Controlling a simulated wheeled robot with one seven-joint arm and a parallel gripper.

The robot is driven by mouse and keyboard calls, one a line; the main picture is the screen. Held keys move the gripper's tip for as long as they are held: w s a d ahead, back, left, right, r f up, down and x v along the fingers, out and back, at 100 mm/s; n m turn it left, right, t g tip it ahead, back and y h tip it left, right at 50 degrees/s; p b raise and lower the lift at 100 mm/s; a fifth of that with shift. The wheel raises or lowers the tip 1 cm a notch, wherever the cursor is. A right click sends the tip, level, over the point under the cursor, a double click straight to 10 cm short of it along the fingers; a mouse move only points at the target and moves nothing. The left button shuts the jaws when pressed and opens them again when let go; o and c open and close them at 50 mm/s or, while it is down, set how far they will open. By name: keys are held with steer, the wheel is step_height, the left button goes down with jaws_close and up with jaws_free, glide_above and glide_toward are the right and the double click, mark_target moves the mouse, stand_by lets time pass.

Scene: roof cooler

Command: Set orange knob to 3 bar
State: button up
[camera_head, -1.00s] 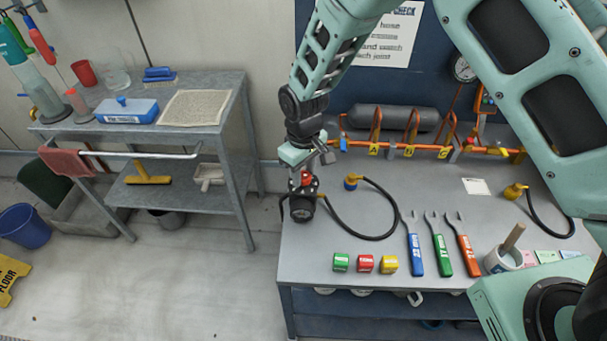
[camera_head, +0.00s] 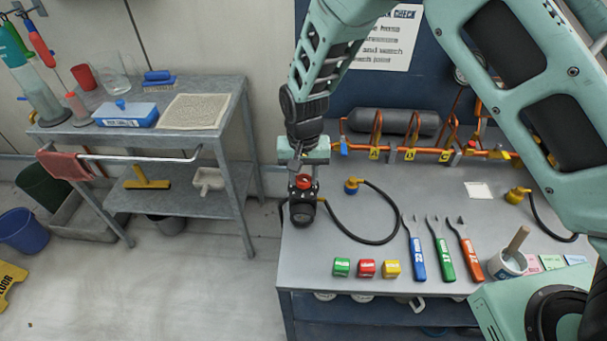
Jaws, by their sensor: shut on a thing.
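The orange-red knob (camera_head: 304,183) sits on top of a small black regulator with a round gauge (camera_head: 302,211), near the left edge of the grey bench. My gripper (camera_head: 301,174) comes down from above and is shut on the knob. The fingers hide part of the knob, and its setting mark cannot be made out. The gauge dial is too small and dark to read. A black hose (camera_head: 352,236) with a brass and blue end fitting (camera_head: 351,186) curves over the bench beside the regulator.
Red, green and yellow blocks (camera_head: 367,268) lie in front, with blue, green and orange wrenches (camera_head: 440,247) to their right. A cup (camera_head: 507,264) stands further right. An orange pipe rail (camera_head: 425,151) and grey cylinder (camera_head: 393,121) run behind. A grey cart (camera_head: 235,100) stands left.

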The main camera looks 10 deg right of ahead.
mark_target(304, 179)
steer(key=shift+w+r+m, duration=0.1)
steer(key=shift+m, duration=0.3)
steer(key=o, duration=1)
step_height(304, 179, up, 17)
steer(key=b, duration=0.3)
steer(key=shift+r, duration=0.2)
steer(key=s+d+n, duration=0.3)
steer(key=s+n, duration=0.1)
steer(key=s, duration=1)
steer(key=s+d+n, duration=0.4)
steer(key=s+n, duration=0.1)
steer(key=s, duration=0.8)
steer(key=shift+s+n+y, duration=0.3)
steer(key=shift+s, duration=0.05)
